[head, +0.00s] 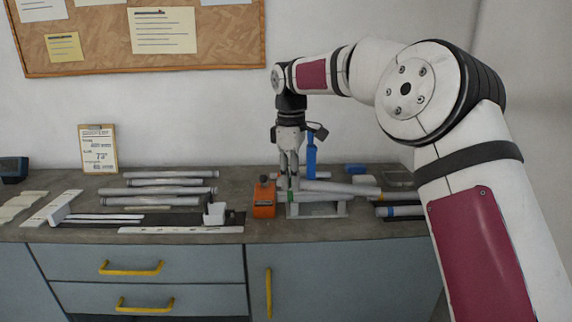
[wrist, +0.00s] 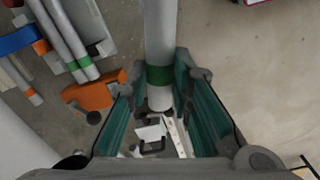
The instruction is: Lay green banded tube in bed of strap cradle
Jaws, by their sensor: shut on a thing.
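My gripper (head: 288,181) is shut on a grey tube near its left end in the head view. In the wrist view the green banded tube (wrist: 160,35) runs between the fingers of my gripper (wrist: 162,98), with its green band at the fingertips. In the head view the tube (head: 338,187) points right, tilted slightly, over the pale strap cradle (head: 318,210) on the bench. I cannot tell whether the tube touches the cradle. Pale parts with a dark clip show below the tube end in the wrist view.
An orange block (head: 264,200) stands just left of the cradle and a blue upright (head: 311,152) behind it. Banded tubes (head: 400,211) lie at the right.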

